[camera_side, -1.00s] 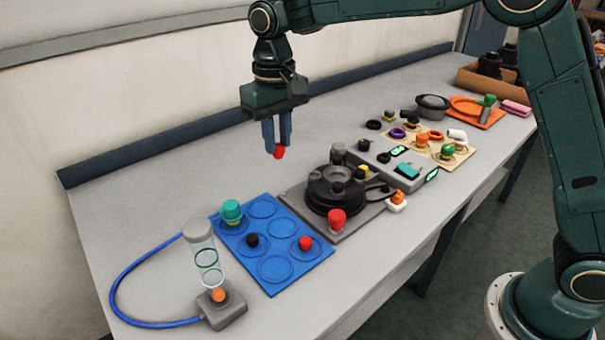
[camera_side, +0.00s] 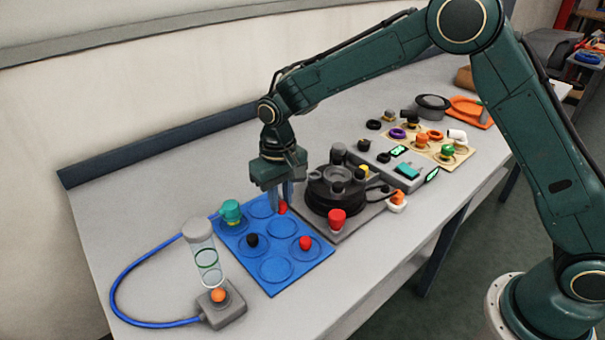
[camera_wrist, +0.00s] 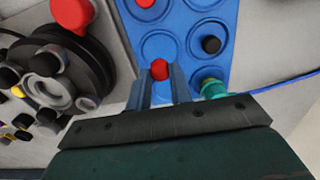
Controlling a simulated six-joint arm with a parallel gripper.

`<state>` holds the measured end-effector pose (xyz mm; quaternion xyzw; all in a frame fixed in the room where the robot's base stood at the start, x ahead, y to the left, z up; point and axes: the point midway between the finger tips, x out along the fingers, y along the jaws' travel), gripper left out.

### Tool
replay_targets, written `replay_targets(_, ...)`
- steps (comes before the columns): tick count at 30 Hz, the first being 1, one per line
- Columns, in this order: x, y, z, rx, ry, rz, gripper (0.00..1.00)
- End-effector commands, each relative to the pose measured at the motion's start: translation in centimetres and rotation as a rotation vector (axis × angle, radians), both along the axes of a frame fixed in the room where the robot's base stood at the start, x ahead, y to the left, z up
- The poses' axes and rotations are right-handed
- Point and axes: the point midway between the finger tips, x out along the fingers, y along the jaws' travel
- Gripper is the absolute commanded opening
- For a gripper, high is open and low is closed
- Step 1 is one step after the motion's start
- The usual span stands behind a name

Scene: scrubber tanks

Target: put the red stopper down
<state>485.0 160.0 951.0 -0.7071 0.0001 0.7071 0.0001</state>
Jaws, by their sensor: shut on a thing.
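My gripper (camera_side: 280,200) points down over the back right edge of the blue tray (camera_side: 312,262) with ring marks. It is shut on a small red stopper (camera_side: 283,208), which also shows between the fingertips in the wrist view (camera_wrist: 160,69). The held stopper is low by the tray; I cannot tell whether it touches. Another red stopper (camera_side: 305,243) sits in a front ring, a black stopper (camera_side: 252,240) in a ring to its left, and a teal stopper (camera_side: 231,209) in the left ring. The fingers partly hide the tray's back right edge.
A black round device (camera_side: 322,190) with a large red knob (camera_side: 337,218) stands close right of my gripper. A clear cylinder (camera_side: 206,262) and a grey box with an orange button (camera_side: 218,296) stand left of the tray. A blue hose (camera_side: 118,275) loops there.

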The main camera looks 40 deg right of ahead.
Motion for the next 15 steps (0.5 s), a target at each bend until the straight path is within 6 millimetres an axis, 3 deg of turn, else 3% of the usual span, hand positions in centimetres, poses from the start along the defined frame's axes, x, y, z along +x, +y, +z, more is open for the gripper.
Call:
replay_targets(7, 0.0, 0.0, -0.7, -0.001, 0.002, 0.000, 0.00)
replay_targets(15, -0.1, 0.0, -3.7, -0.001, 0.003, 0.000, 0.00)
